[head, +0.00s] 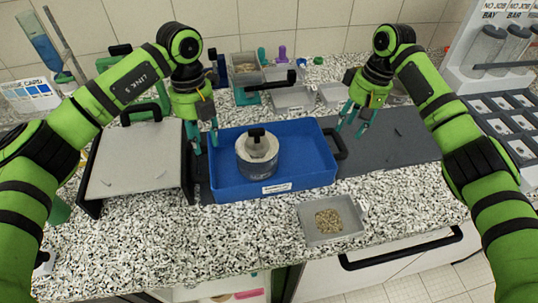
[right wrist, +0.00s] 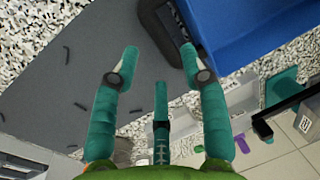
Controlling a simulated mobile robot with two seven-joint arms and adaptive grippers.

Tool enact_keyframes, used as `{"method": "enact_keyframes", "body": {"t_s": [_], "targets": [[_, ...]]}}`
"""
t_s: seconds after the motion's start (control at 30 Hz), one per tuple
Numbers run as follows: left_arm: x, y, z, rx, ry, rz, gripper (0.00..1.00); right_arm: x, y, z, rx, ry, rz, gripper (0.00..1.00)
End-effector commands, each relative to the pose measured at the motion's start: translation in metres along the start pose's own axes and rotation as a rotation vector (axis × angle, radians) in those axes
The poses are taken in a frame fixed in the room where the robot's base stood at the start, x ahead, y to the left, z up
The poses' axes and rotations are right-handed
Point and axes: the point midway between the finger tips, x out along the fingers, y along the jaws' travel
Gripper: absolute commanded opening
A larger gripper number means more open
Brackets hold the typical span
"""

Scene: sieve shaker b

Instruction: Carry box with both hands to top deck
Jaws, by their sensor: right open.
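I cannot tell which surface is the top deck.
A pale flat panel (head: 135,175) with black edges lies left of the box. A grey tray of grains (head: 330,219) stands in front right. A dark grey mat (head: 400,140) lies to the right.

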Motion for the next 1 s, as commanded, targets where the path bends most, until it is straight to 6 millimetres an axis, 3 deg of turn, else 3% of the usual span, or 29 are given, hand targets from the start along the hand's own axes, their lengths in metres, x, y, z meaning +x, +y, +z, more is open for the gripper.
{"method": "enact_keyframes", "body": {"t_s": [0.17, 0.6, 0.97, 1.0], "targets": [[0.009, 0.000, 0.000, 0.000, 0.003, 0.001, 0.37, 0.009, 0.000, 0.000, 0.001, -0.002, 0.000, 0.45], [0.065, 0.000, -0.001, 0.000, 0.001, 0.001, 0.37, 0.065, 0.000, 0.000, -0.001, -0.001, -0.001, 0.45], [0.071, 0.000, 0.000, 0.000, 0.000, -0.001, 0.37, 0.071, 0.000, 0.000, 0.000, 0.000, 0.000, 0.45], [0.071, 0.000, 0.000, 0.000, 0.000, -0.001, 0.33, 0.071, 0.000, 0.000, 0.000, 0.000, 0.000, 0.41]]}}
